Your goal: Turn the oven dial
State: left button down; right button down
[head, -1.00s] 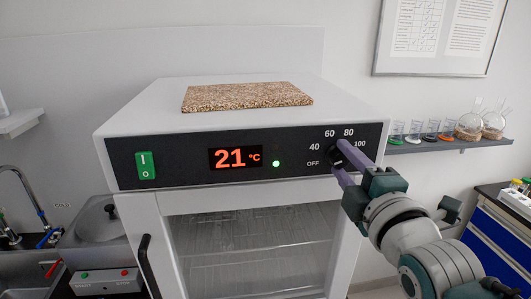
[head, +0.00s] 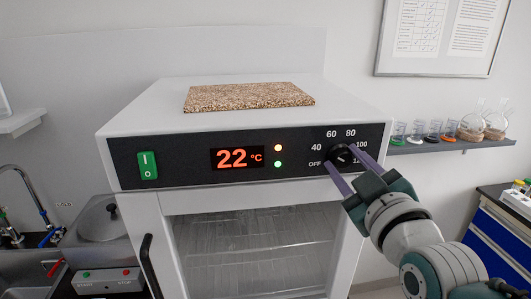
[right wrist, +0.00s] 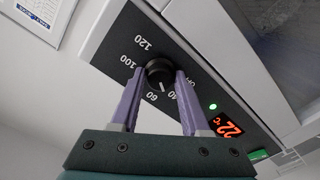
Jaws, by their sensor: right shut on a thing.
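The black oven dial (head: 343,156) sits at the right end of the oven's dark control panel (head: 190,176). My right gripper (head: 341,154) is shut on the dial, one purple finger at its left and one at its upper right. The right wrist view shows the dial (right wrist: 159,71) between the two fingers, its white mark pointing between 40 and 60. The red display (head: 232,158) reads 22 °C. An orange light (head: 278,147) and a green light (head: 278,164) are lit. My left gripper is out of view.
A speckled board (head: 250,96) lies on top of the oven (head: 140,105). The glass door (head: 255,245) below the panel is shut. A wall shelf (head: 450,145) with glassware is at the right.

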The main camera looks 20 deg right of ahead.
jog(key=m, duration=1.2)
jog(key=shift+m, duration=0.4)
jog(key=m+b, duration=0.1)
jog(key=m, duration=0.2)
jog(key=shift+m, duration=0.3)
jog(key=m, duration=0.3)
jog(key=shift+m, duration=0.3)
jog(key=m+b, duration=0.1)
jog(key=m, duration=0.3)
jog(key=shift+m, duration=0.4)
jog(key=shift+c, duration=2.2)
grip_release()
